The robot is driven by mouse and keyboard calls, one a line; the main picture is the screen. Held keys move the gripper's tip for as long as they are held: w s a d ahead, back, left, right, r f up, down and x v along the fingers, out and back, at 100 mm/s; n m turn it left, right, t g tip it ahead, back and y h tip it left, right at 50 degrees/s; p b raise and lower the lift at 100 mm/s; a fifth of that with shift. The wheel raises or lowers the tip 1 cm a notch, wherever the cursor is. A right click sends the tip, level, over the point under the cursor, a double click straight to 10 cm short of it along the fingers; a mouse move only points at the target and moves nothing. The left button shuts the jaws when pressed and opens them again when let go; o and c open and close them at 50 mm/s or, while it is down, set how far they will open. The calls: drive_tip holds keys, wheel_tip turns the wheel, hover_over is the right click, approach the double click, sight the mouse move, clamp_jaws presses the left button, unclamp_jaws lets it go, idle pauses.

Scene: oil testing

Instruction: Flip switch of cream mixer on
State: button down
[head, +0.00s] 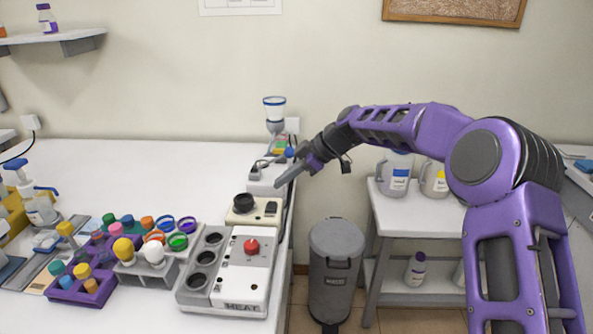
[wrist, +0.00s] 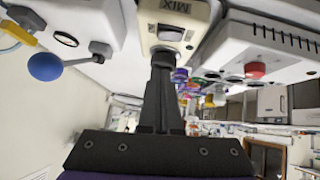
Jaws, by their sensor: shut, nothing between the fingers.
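The cream mixer (head: 268,222) stands near the right edge of the white table, with a black round top and a small dark switch area on its right side. In the wrist view the mixer (wrist: 147,28) is upside down at the top centre, with its MIX label and a switch (wrist: 171,34) below the label. My gripper (head: 281,182) is shut and empty, just above and behind the mixer. In the wrist view its fingertips (wrist: 163,58) overlap the mixer's face just under the switch. I cannot tell whether they touch, or the switch's position.
A white heater (head: 229,301) with a red knob (head: 251,246) stands in front of the mixer. A pale device (head: 268,178) stands behind it; a blue ball lever (wrist: 45,67) shows in the wrist view. Racks of coloured caps fill the left. A grey bin (head: 335,270) stands right of the table.

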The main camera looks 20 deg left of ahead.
sight(268, 203)
drive_tip(key=f, duration=0.1)
drive_tip(key=a+f, duration=0.1)
drive_tip(key=f, duration=0.2)
drive_tip(key=shift+a, duration=0.35)
drive_tip(key=shift+w+f, duration=0.1)
drive_tip(key=shift+f, duration=0.7)
